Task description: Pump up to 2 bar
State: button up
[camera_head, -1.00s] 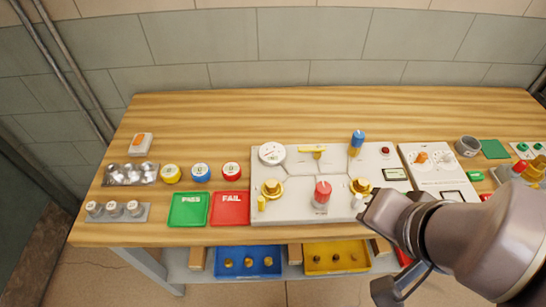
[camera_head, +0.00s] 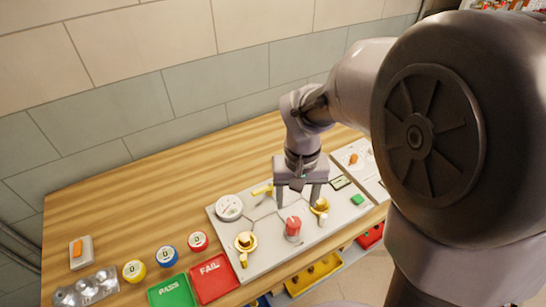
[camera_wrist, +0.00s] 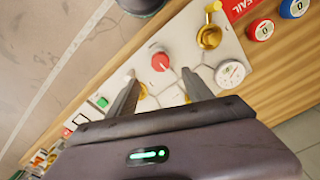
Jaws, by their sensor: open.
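The grey test panel (camera_head: 268,262) lies on the bench. A round white pressure gauge (camera_head: 229,207) sits at its left; it also shows in the wrist view (camera_wrist: 230,74). The needle reading is too small to tell. A red-topped knob (camera_head: 293,224) stands upright at the front middle and shows in the wrist view (camera_wrist: 160,61). Gold valves stand to its left (camera_head: 245,241) and right (camera_head: 320,206). A yellow lever (camera_head: 262,190) is behind. My gripper (camera_head: 298,206) is open and empty, pointing down above the panel, just behind the red knob. The blue knob is hidden.
Green PASS (camera_head: 172,293) and red FAIL (camera_head: 213,278) trays lie left of the panel, with yellow, blue and red round counters (camera_head: 198,241) behind. A small display (camera_head: 340,182) and another panel (camera_head: 357,158) are at the right. The bench's back strip is clear.

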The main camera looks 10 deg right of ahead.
aim_at(294, 222)
notch_tip(294, 222, down, 12)
jog(key=b, duration=0.3)
jog(key=shift+r+b, duration=0.1)
jog(key=shift+b, duration=0.25)
grip_shut()
jog(key=m+b, duration=0.1)
jog(key=m, duration=0.4)
jog(key=shift+m+b, duration=0.3)
jog(key=shift+b, duration=0.05)
jog(key=m+b, duration=0.1)
jog(key=m, duration=0.4)
jog(key=shift+m+b, duration=0.4)
jog(key=shift+r+m, duration=0.1)
jog(key=shift+m, duration=0.2)
